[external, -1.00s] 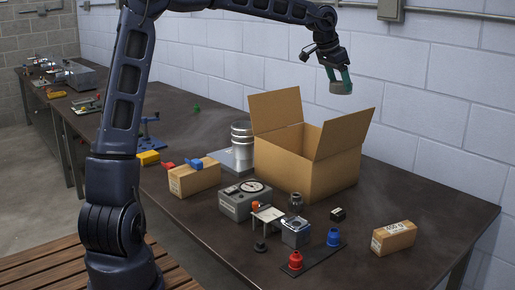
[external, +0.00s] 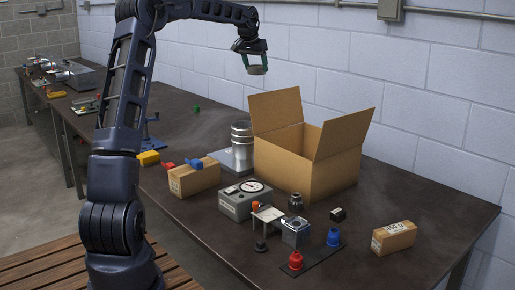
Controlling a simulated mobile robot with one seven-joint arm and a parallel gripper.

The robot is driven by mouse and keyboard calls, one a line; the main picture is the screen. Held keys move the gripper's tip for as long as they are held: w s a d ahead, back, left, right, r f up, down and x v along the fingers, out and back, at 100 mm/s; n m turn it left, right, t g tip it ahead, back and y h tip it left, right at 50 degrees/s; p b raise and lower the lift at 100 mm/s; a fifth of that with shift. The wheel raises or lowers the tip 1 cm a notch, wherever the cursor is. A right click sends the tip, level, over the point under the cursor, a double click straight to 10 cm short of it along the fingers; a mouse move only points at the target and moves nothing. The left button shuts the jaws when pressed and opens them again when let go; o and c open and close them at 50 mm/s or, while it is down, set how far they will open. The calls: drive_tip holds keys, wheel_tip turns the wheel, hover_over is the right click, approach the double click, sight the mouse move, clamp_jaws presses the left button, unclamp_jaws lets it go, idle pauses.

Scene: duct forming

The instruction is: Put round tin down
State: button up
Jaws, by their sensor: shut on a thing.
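My gripper (external: 256,66) is high above the dark workbench (external: 423,193), up and to the left of the open cardboard box's back flap. It is shut on the round tin (external: 257,70), a small greyish disc between the greenish fingertips. The tin is mostly hidden by the fingers and is well clear of every surface. Below it stands a shiny ribbed metal duct cylinder (external: 241,145) on a grey plate.
The open cardboard box (external: 290,165) has raised flaps. Two small cartons (external: 195,178) (external: 394,238), a grey dial instrument (external: 243,200) and red (external: 295,260) and blue (external: 333,237) pieces stand in front. Bare bench lies right of the box.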

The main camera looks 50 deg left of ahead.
drive_tip(key=s+a+f+n+g+y, duration=0.15)
drive_tip(key=s+a, duration=0.45)
drive_tip(key=a, duration=0.6)
drive_tip(key=s+a+n, duration=0.3)
drive_tip(key=s+a, duration=0.4)
drive_tip(key=a, duration=0.5)
drive_tip(key=s+a+n+y, duration=0.1)
drive_tip(key=s+a+n, duration=0.35)
drive_tip(key=a, duration=0.85)
drive_tip(key=f, duration=1.2)
drive_tip(key=s+f+m, duration=0.1)
drive_tip(key=f, duration=1.2)
drive_tip(key=f+m, duration=0.1)
drive_tip(key=f, duration=1.2)
drive_tip(key=shift+s+d, duration=0.1)
drive_tip(key=shift+s, duration=0.15)
drive_tip(key=shift+f+h, duration=0.15)
drive_tip(key=shift+h, duration=0.1)
drive_tip(key=o, duration=1.1)
drive_tip(key=shift+c, duration=0.2)
drive_tip(key=v, duration=1.2)
